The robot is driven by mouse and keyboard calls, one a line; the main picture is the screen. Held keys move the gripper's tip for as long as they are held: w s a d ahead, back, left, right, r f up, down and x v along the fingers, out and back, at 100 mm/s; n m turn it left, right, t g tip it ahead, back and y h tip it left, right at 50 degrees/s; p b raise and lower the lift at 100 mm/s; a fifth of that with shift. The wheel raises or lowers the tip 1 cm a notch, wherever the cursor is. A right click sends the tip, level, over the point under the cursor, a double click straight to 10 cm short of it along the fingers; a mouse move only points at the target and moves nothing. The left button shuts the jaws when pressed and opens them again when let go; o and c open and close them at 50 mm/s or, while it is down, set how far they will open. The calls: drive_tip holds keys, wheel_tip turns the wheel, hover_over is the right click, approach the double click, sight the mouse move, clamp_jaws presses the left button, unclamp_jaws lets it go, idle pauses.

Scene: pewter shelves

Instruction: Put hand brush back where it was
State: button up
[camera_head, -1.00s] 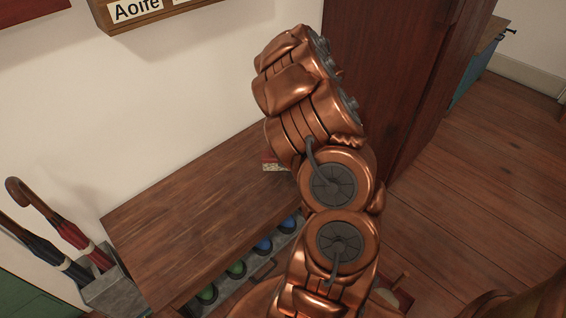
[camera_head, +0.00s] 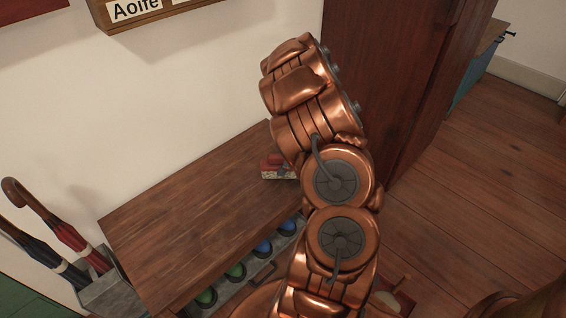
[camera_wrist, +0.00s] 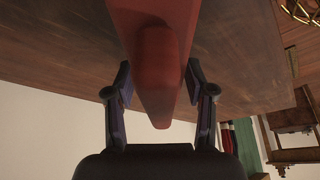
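The hand brush (camera_head: 272,162) shows in the head view as a small red piece with pale bristles below it, at the back right of the wooden bench top (camera_head: 190,220). My arm hides the rest. In the wrist view its red handle (camera_wrist: 157,60) runs between the two fingers of my gripper (camera_wrist: 157,78), which lie against its sides. My gripper is hidden behind my arm in the head view. I cannot tell whether the bristles touch the bench top.
A tall dark red-brown cabinet (camera_head: 385,80) stands to the right of the bench. Umbrellas (camera_head: 62,235) stand in a grey holder at the left. Green and blue round items (camera_head: 236,271) sit under the bench top. The bench top's left part is clear.

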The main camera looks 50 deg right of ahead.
drive_tip(key=shift+o, duration=1)
